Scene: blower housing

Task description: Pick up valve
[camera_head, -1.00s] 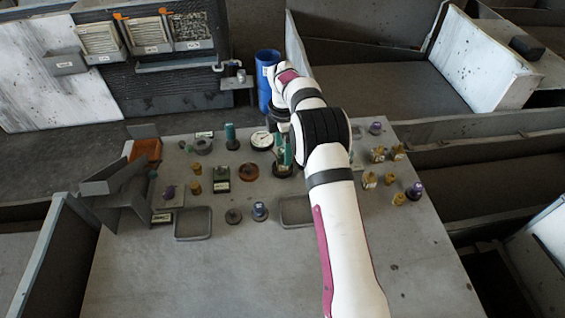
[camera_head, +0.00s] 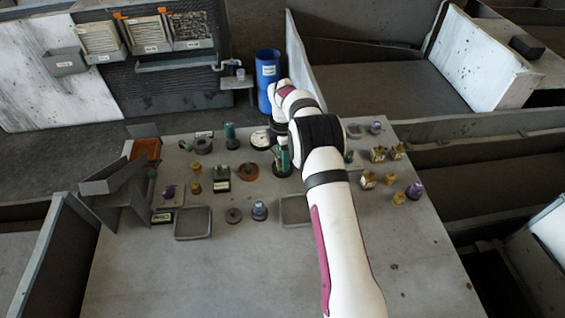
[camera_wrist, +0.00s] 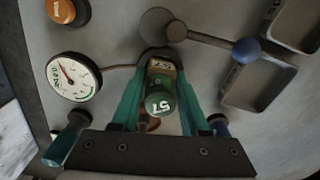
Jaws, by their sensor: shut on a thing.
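In the wrist view, the valve (camera_wrist: 160,95) has a green cap marked 57 and a brass-coloured part behind it. My gripper (camera_wrist: 158,62) has two teal fingers, one on each side of it, and is shut on it. Its far end is partly hidden, and I cannot tell whether it touches the surface beyond. In the head view, my gripper (camera_head: 283,158) is low over the back middle of the grey table (camera_head: 260,270), and my arm partly hides it.
A dial gauge (camera_wrist: 73,77) and an orange knob (camera_wrist: 65,10) are on the left in the wrist view. A blue ball on a rod (camera_wrist: 246,50) and a grey tray (camera_wrist: 258,82) are on the right. The blue barrel (camera_head: 268,75) stands behind the table, whose front is clear.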

